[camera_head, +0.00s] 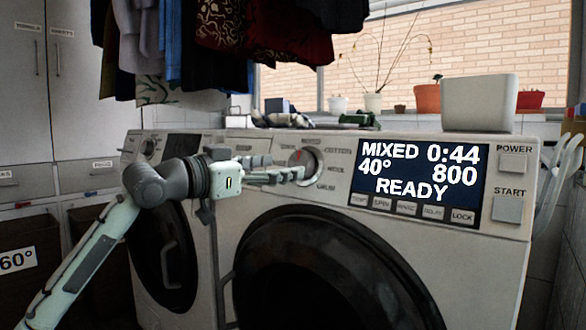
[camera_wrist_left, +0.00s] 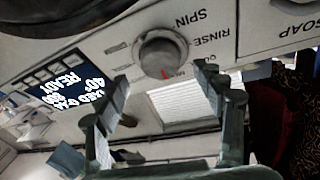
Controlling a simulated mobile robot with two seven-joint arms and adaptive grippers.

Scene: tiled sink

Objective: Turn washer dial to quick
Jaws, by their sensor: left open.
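The washer dial (camera_head: 312,164) is a round silver knob on the front panel of the near washer, left of its display (camera_head: 418,174). The display reads MIXED, 40°, 0:44, 800, READY. In the left wrist view, the dial (camera_wrist_left: 161,55) carries a red mark near a label starting "MI"; SPIN and RINSE labels also show. My left gripper (camera_head: 298,174) is in front of the dial and partly covers it in the head view. In the wrist view the left gripper (camera_wrist_left: 180,88) is open, its fingers apart with the dial between and beyond the tips. Contact cannot be told.
The near washer's dark round door (camera_head: 325,275) is below the dial. POWER (camera_head: 514,167) and START (camera_head: 508,209) buttons are at right. A second washer (camera_head: 165,255) stands to the left. Clothes (camera_head: 265,35) hang above; a white bin (camera_head: 480,103) stands on top.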

